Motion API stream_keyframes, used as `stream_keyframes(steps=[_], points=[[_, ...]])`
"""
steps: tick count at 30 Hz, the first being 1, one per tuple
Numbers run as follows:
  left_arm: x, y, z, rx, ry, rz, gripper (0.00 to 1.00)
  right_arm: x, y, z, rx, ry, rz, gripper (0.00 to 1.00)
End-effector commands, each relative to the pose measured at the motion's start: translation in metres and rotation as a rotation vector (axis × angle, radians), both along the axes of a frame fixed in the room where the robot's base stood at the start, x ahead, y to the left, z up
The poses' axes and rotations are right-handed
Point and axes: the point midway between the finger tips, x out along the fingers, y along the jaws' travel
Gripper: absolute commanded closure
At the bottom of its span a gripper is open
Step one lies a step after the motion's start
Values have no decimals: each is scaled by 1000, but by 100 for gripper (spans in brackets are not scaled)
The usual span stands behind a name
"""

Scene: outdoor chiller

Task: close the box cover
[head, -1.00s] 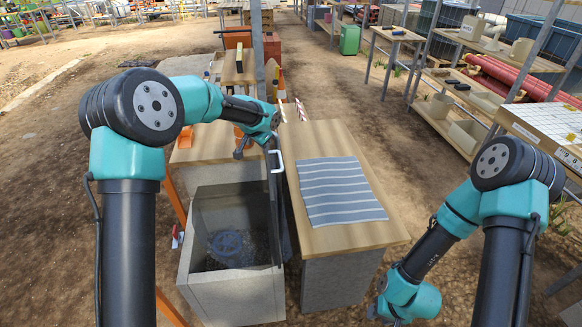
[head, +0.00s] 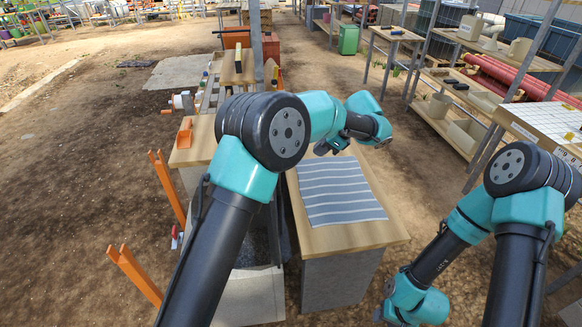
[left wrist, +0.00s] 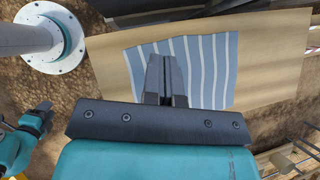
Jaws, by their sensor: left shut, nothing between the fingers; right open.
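The grey box (head: 255,301) stands low at the front centre in the head view; my left arm hides most of it. Its cover (head: 284,235) shows only as a thin dark upright strip along the box's right side, so it appears to stand open; its handle is hidden. My left gripper (head: 328,146) is shut and empty. It is above the far part of the wooden counter, right of the cover. In the left wrist view its fingers (left wrist: 167,78) are together over the striped cloth. My right gripper (head: 380,314) is open and low at the bottom, right of the counter.
The wooden counter (head: 315,241) with a blue-grey striped cloth (head: 341,195) adjoins the box on the right. Orange posts (head: 134,276) stand on the left. A metal post (head: 258,50) rises behind. Shelves (head: 440,115) stand at the right. Bare ground lies left.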

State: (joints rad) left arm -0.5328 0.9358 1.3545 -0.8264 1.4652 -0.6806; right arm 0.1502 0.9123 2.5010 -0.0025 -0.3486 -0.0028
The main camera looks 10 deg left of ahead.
Motion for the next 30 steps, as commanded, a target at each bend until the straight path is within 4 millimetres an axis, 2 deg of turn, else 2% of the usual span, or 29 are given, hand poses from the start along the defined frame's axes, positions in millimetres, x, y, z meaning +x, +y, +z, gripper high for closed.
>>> stream_keyframes(steps=[11,28,30], points=[[1,7,-10,-2,0,1,100,0,0,0,0,0,0,57],[5,59,-84,-2,3,3,100,0,0,0,0,0,0,57],[6,70,-85,-3,-1,4,100,0,0,0,0,0,0,57]])
